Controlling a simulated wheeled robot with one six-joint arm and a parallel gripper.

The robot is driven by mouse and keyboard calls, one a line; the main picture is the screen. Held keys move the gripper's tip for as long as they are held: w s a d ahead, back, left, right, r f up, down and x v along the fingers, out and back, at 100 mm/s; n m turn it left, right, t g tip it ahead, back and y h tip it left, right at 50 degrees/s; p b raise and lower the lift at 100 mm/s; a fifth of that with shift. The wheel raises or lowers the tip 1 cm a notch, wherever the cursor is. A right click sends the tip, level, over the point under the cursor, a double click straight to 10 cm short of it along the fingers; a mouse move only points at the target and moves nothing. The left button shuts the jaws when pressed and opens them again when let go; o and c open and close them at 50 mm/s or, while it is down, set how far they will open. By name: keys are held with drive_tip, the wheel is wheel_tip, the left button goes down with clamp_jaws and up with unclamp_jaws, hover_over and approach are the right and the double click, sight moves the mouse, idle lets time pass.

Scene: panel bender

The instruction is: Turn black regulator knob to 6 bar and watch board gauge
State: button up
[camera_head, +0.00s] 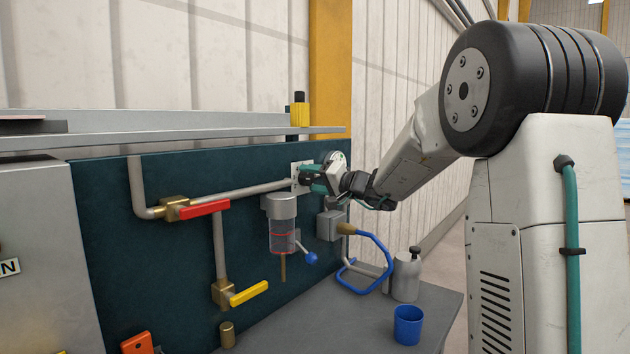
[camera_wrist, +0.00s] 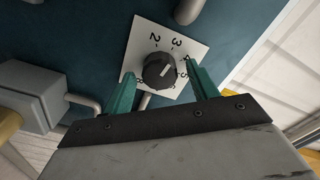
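The black regulator knob (camera_wrist: 158,72) sits on a white square dial plate (camera_wrist: 143,32) with printed numbers. Its white pointer line slants to the upper right, roughly toward the numbers past 3; the exact reading is unclear. My gripper (camera_wrist: 161,72) is open, with one green finger on each side of the knob and visible gaps between. In the head view my gripper (camera_head: 310,178) reaches the plate (camera_head: 297,170) on the dark board and hides most of the knob. A round gauge (camera_head: 337,157) shows partly behind my gripper; its reading cannot be made out.
Below are a filter bowl (camera_head: 281,228), a red-handled valve (camera_head: 203,209), a yellow-handled valve (camera_head: 248,293) and a blue hose loop (camera_head: 373,240). A blue cup (camera_head: 408,325) and a grey bottle (camera_head: 406,278) stand on the bench. A shelf (camera_head: 190,133) runs above the board.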

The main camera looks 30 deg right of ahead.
drive_tip(key=c, duration=0.9)
drive_tip(key=shift+d, duration=0.1)
drive_tip(key=shift+c, duration=0.2)
drive_tip(key=shift+m, duration=0.3)
drive_tip(key=m, duration=0.3)
drive_tip(key=shift+m, duration=0.4)
drive_tip(key=m, duration=0.5)
drive_tip(key=shift+f+m, duration=0.15)
drive_tip(key=shift+m, duration=0.15)
drive_tip(key=m, duration=1.3)
drive_tip(key=shift+m, duration=0.3)
